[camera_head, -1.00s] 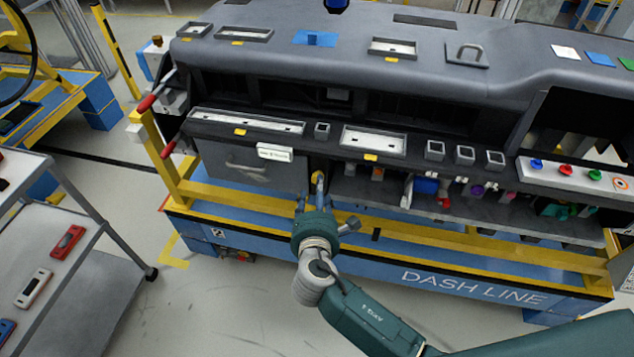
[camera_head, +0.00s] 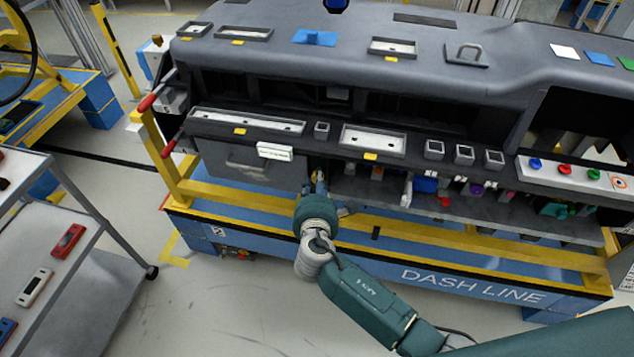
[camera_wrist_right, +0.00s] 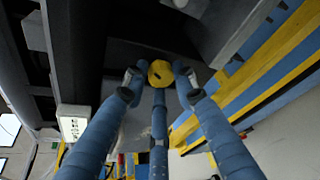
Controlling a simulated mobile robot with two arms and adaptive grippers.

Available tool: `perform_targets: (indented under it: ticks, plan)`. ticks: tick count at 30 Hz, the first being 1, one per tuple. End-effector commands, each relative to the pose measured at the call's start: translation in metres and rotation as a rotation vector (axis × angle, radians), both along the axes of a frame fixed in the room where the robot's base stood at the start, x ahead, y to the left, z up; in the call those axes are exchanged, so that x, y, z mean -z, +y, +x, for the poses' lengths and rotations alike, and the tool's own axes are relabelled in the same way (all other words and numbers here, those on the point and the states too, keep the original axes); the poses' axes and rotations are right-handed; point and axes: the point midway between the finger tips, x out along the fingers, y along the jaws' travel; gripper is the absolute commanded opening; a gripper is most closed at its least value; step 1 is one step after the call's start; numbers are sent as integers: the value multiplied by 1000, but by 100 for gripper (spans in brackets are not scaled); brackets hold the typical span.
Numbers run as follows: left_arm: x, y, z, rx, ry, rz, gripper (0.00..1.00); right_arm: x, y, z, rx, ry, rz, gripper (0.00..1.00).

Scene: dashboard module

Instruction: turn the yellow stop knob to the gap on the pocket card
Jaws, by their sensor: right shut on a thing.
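The yellow stop knob (camera_wrist_right: 161,73) shows in the right wrist view as a small yellow round piece with a dark slot, between the fingertips. My right gripper (camera_wrist_right: 158,82) is shut on the yellow stop knob, with its blue fingers around it. In the head view my right gripper (camera_head: 319,188) reaches up under the dashboard's lower edge, and its wrist hides most of the knob. A small white card with print, likely the pocket card (camera_head: 274,151), sits on the grey panel left of the gripper. It also shows in the right wrist view (camera_wrist_right: 73,127); its gap is too small to make out. My left gripper is not in view.
The dashboard (camera_head: 380,200) stands on a blue and yellow line frame (camera_head: 470,285). Red-handled levers (camera_head: 151,103) stick out at its left end. Coloured parts (camera_head: 425,186) sit on the shelf right of my gripper. A grey cart (camera_head: 90,285) stands at left.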

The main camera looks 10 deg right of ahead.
Motion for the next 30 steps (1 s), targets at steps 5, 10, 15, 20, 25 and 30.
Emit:
perform_targets:
  ticks: [5, 10, 15, 20, 25, 30]
  plan:
    - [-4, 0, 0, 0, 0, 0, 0, 2, 1, -2, -1, 15, -16, 1]
    - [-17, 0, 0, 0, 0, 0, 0, 1, 2, -2, -2, 41, -77, 1]
    - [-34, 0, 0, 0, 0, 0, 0, -1, 3, -2, -2, 87, -184, 1]
    - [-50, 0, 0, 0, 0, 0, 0, 0, 4, -2, -2, 138, -312, 1]
    - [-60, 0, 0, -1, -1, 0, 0, 2, 5, -2, -1, 193, -443, 1]
    - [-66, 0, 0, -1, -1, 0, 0, 3, 6, -2, -3, 239, -559, 1]
